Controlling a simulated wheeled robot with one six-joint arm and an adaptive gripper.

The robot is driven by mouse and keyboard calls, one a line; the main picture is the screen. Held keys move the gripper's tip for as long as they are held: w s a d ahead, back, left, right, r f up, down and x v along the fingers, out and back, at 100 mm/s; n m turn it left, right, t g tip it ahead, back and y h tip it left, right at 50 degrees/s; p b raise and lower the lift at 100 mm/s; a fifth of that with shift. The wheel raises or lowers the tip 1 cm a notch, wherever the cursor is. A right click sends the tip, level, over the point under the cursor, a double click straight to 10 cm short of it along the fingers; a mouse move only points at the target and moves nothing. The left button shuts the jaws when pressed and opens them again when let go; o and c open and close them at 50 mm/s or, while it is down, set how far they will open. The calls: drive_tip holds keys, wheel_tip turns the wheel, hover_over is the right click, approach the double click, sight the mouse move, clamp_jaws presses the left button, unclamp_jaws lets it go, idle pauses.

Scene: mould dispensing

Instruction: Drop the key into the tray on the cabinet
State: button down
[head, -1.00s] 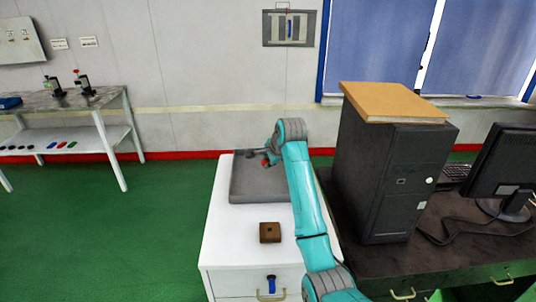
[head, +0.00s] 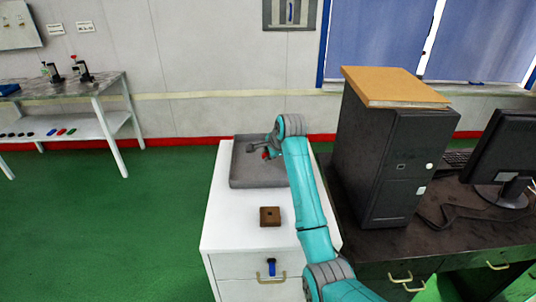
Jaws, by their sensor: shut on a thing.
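The grey tray (head: 258,182) lies on top of the white cabinet (head: 227,232), towards its far end. My gripper (head: 262,151) is over the tray, shut on a small red thing that looks like the key (head: 266,155). The key is mostly hidden and too small to make out its shape. I cannot tell how high it is above the tray floor. My arm covers the tray's right part.
A brown block (head: 270,216) sits on the cabinet in front of the tray. A blue key-like piece (head: 272,267) is at the drawer front. A black computer tower (head: 395,165) stands close on the right. A workbench (head: 80,90) stands at the left.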

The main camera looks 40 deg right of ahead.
drive_tip(key=shift+f, duration=0.85)
drive_tip(key=c, duration=1)
unclamp_jaws()
drive_tip(key=shift+c, duration=0.2)
drive_tip(key=v, duration=1.2)
drive_tip(key=shift+s+f, duration=0.1)
